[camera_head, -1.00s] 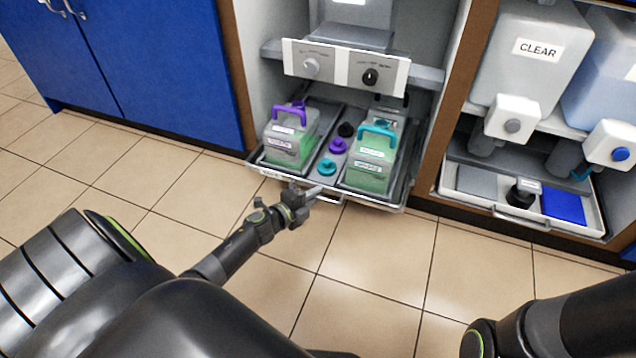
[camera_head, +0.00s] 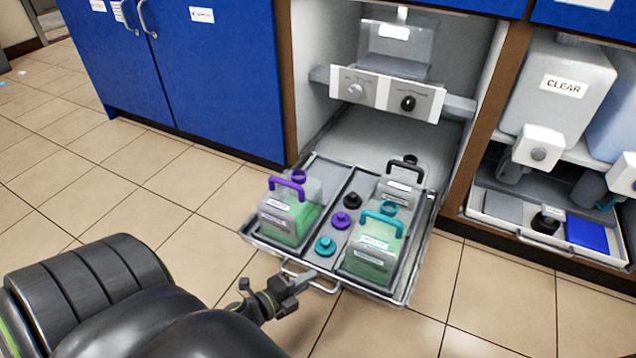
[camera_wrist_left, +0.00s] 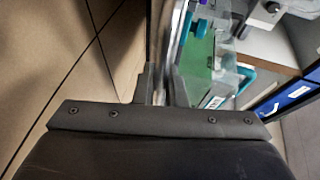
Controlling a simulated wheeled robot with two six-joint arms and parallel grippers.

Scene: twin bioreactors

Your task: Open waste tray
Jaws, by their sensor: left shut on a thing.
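The waste tray (camera_head: 284,253) is slid out of the lower cabinet bay and sticks out over the tiled floor. A metal bar handle (camera_head: 322,289) runs along its front edge. My left gripper (camera_head: 300,281) is shut on this handle at the front of the tray. In the left wrist view its two fingers (camera_wrist_left: 158,84) close around the tray's front edge, and the exact grip is hard to see. The tray carries a green-filled bottle with a purple handle (camera_head: 290,212), one with a teal handle (camera_head: 374,252), a bottle with a black handle (camera_head: 397,190), and several caps. My right gripper is not in view.
A white control panel with knobs (camera_head: 387,96) is above the tray. At right, a second bay has a tray (camera_head: 528,226) with a blue pad below the CLEAR container (camera_head: 556,84). Blue cabinet doors (camera_head: 190,70) stand at left. The floor ahead is clear.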

